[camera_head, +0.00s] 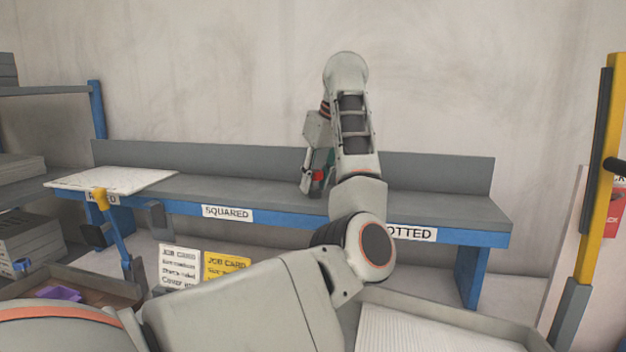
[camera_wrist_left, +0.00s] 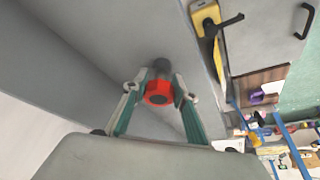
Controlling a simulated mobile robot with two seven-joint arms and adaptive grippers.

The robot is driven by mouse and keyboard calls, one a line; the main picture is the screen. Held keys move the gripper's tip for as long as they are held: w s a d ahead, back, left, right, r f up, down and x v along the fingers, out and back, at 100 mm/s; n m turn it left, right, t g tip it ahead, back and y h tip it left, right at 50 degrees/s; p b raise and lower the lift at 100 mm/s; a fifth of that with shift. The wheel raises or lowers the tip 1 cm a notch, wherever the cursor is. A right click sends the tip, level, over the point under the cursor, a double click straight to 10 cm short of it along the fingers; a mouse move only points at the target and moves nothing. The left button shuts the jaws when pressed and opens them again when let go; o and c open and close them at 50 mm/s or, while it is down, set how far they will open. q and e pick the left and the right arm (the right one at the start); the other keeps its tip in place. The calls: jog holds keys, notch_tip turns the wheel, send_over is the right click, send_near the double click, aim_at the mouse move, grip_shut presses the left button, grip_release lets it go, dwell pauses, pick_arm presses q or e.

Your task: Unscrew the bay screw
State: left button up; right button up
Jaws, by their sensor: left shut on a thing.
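The bay screw shows as a red round head with a dark centre and a dark grey shaft behind it in the left wrist view (camera_wrist_left: 158,97). In the head view it is a small red spot (camera_head: 319,175) above the grey bench top. My left gripper (camera_head: 316,182) is at the back middle of the bench, between the SQUARED and DOTTED labels. Its two green-grey fingers (camera_wrist_left: 160,90) are shut on the bay screw from both sides. My left arm hides part of the bench and the label on the right. My right gripper is not in view.
The long bench (camera_head: 250,190) has a blue front edge and a grey back panel. A white board (camera_head: 115,179) lies on its left end. A yellow post (camera_head: 603,170) stands at the right. Job cards (camera_head: 227,265) and a tray (camera_head: 115,290) are in front. The bench top beside the gripper is clear.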

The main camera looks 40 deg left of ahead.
pick_arm(q)
jog(key=shift+n+g+p, duration=0.4)
jog(key=shift+n+p, duration=0.3)
jog(key=shift+n, duration=0.4)
jog(key=shift+n+g+p, duration=0.3)
jog(key=shift+n+p, duration=0.15)
jog(key=shift+n, duration=0.15)
jog(key=shift+p, duration=0.3)
jog(key=o, duration=1.2)
